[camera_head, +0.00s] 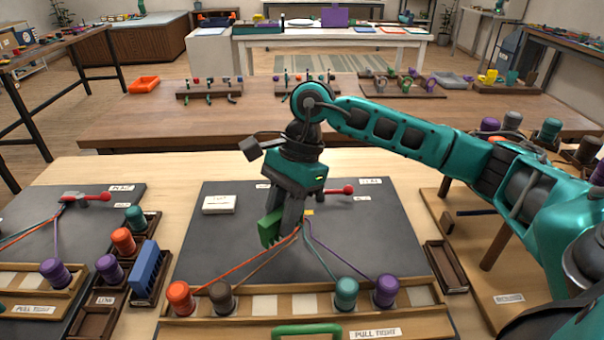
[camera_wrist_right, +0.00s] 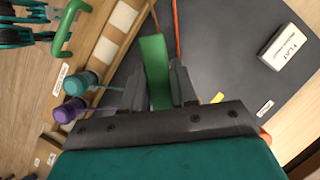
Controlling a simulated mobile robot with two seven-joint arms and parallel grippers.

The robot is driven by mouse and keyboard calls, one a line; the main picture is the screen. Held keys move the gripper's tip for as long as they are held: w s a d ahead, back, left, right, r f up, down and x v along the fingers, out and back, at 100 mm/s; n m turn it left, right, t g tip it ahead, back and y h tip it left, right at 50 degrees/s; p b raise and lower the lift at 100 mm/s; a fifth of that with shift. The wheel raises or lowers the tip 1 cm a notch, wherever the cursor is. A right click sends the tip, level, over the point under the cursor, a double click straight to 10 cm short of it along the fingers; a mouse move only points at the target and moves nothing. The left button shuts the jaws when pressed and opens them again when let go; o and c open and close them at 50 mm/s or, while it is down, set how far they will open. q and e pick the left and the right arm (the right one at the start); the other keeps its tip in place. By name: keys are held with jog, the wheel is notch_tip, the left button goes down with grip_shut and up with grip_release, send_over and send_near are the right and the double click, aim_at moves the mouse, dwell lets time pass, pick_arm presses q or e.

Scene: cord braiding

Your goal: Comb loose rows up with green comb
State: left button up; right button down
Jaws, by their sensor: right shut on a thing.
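My right gripper (camera_head: 283,226) is shut on the green comb (camera_head: 268,229), low over the dark board (camera_head: 230,240). In the right wrist view the comb (camera_wrist_right: 155,70) stands between the two fingers (camera_wrist_right: 160,88). Orange (camera_head: 230,268), brown, teal and purple (camera_head: 345,258) cords fan out from beside the fingertips. They run to an orange spool (camera_head: 180,298), a brown spool (camera_head: 222,298), a teal spool (camera_head: 346,293) and a purple spool (camera_head: 386,291). The gripper hides where the cords meet, so I cannot tell whether the comb touches them. My left gripper is not identifiable in either view.
A red-knobbed lever (camera_head: 347,190) is behind the gripper. A white labelled block (camera_head: 219,204) lies at the board's back left. A blue comb (camera_head: 150,271) sits in a side tray. A green handle (camera_head: 306,329) is at the front edge. The board's right middle is clear.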

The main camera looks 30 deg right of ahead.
aim_at(302, 223)
jog(key=d+m+t, duration=0.1)
jog(key=m, duration=0.1)
jog(key=d+r+m+p, duration=0.1)
jog(key=m, duration=0.1)
jog(key=d+r+m+t+p, duration=0.1)
jog(key=m, duration=0.1)
jog(key=shift+t, duration=0.3)
jog(key=m, duration=0.1)
jog(key=d+m, duration=0.1)
jog(key=shift+r+m+t+h+p, duration=0.2)
jog(key=shift+m+t+h+p, duration=0.1)
jog(key=shift+p, duration=0.1)
jog(key=shift+f+b, duration=1.5)
jog(key=shift+f, duration=0.95)
notch_tip(302, 223, down, 3)
jog(key=shift+r+b, duration=0.15)
jog(key=shift+b, duration=0.8)
jog(key=shift+f+b, duration=0.3)
jog(key=shift+f, duration=0.05)
jog(key=shift+w+f+b, duration=0.1)
jog(key=shift+f+b, duration=0.2)
pick_arm(q)
jog(key=shift+w+d+f, duration=0.15)
jog(key=shift+d+f, duration=0.1)
jog(key=shift+f, duration=0.55)
jog(key=shift+f, duration=0.1)
pick_arm(e)
jog(key=shift+w+d, duration=0.1)
